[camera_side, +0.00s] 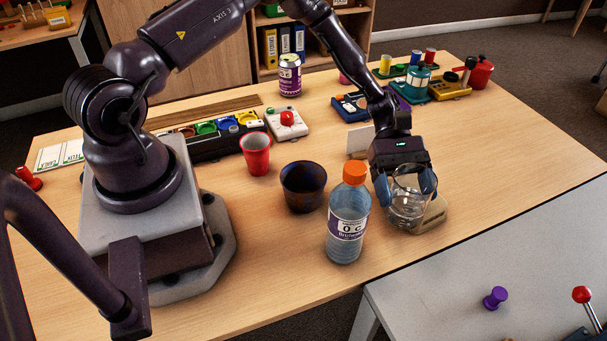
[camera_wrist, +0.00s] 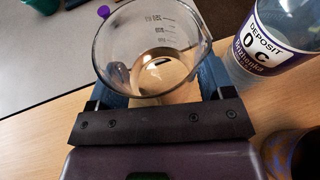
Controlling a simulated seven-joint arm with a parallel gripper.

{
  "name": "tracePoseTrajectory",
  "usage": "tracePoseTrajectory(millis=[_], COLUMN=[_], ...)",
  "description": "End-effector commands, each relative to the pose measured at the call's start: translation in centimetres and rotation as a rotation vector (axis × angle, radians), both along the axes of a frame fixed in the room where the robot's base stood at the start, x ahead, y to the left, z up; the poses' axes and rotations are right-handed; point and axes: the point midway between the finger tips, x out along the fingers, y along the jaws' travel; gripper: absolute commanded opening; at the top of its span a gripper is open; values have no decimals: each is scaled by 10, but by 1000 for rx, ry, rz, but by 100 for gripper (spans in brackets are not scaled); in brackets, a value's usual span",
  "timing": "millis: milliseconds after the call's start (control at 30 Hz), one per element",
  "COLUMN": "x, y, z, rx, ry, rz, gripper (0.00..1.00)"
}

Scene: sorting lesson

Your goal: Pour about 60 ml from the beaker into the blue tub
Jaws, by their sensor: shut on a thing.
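The clear glass beaker (camera_side: 407,211) is at the front right of the table, between the blue-padded fingers of my gripper (camera_side: 406,188). My gripper is shut around its sides. In the wrist view the beaker (camera_wrist: 152,50) shows its open mouth, spout and printed scale. It looks about upright. I cannot tell how much liquid is in it, or whether its base touches the table. A dark blue tub (camera_side: 303,187) stands upright left of the beaker, beyond the bottle. Part of it shows at the lower right of the wrist view (camera_wrist: 292,153); its contents are unclear.
A clear bottle (camera_side: 348,222) with an orange cap stands between beaker and tub, close to both. A red cup (camera_side: 256,153) is left of the tub. The table's right part is clear.

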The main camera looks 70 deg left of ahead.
Motion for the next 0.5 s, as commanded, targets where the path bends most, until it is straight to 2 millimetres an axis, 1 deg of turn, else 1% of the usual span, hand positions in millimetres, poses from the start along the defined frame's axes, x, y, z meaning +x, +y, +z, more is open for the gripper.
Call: tracePoseTrajectory(millis=[100, 233, 400, 500], x=[-8, -16, -22, -24], y=[18, 36, 51, 56], z=[-11, -20, -27, -29], rx=[2, 0, -2, -2], ry=[1, 2, 2, 2], rz=[-72, -129, -174, -188], gripper=[45, 45, 45, 45])
